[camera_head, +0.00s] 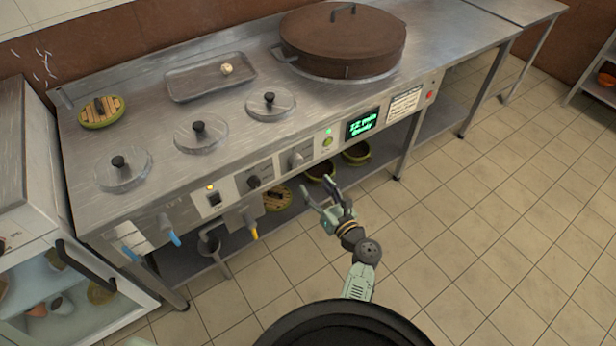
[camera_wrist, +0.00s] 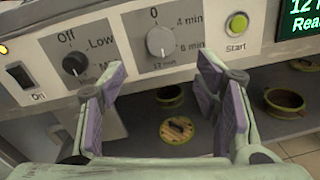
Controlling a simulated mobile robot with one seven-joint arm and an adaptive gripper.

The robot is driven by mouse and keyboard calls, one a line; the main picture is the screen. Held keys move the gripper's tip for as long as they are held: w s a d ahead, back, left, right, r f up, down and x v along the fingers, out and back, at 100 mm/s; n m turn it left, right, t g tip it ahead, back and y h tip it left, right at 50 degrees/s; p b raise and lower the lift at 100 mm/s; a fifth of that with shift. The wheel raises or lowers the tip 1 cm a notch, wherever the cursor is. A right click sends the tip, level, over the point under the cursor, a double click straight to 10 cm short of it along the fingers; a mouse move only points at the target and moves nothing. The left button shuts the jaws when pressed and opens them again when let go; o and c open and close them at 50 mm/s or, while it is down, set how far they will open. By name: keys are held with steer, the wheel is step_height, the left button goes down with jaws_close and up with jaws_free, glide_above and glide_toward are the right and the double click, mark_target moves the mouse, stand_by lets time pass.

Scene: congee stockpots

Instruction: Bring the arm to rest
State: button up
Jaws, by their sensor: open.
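My gripper (camera_head: 329,200) is open and empty in front of the control panel of the steel counter, low over the floor side in the head view. In the wrist view its two fingers (camera_wrist: 160,95) stand wide apart, with nothing between them. Behind them are a timer knob (camera_wrist: 160,41), a heat knob (camera_wrist: 75,63) marked Off and Low, and a green Start button (camera_wrist: 237,23). My arm reaches up from the bottom of the head view. I cannot tell from the view whether the fingers touch the panel.
Bowls sit on the shelf below. A glass-door cabinet (camera_head: 30,180) stands left. Tiled floor (camera_head: 500,200) is free on the right.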

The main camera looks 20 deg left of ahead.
steer(key=shift+v, duration=0.8)
